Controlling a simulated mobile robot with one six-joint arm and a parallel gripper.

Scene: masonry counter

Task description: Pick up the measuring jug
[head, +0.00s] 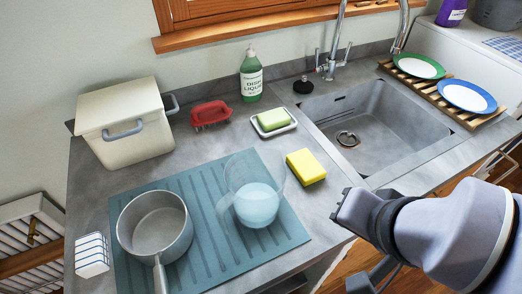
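The measuring jug (254,188) looks clear and see-through, with a pale blue-white lower part. It stands upright on the right part of the ribbed teal mat (205,183) in the head view. A handle-like shape shows at its lower left. My gripper (342,204) is to the right of the jug, apart from it, near the counter's front edge. Its fingers are small and dark from this angle, so their opening is unclear. I see nothing held in it.
A grey saucepan (154,226) stands left of the jug, its handle toward the front. A yellow sponge (306,167) lies close to the jug's right. A green soap bar (272,119), red brush (210,114) and dish liquid bottle (251,76) are behind. The sink (365,125) is at right.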

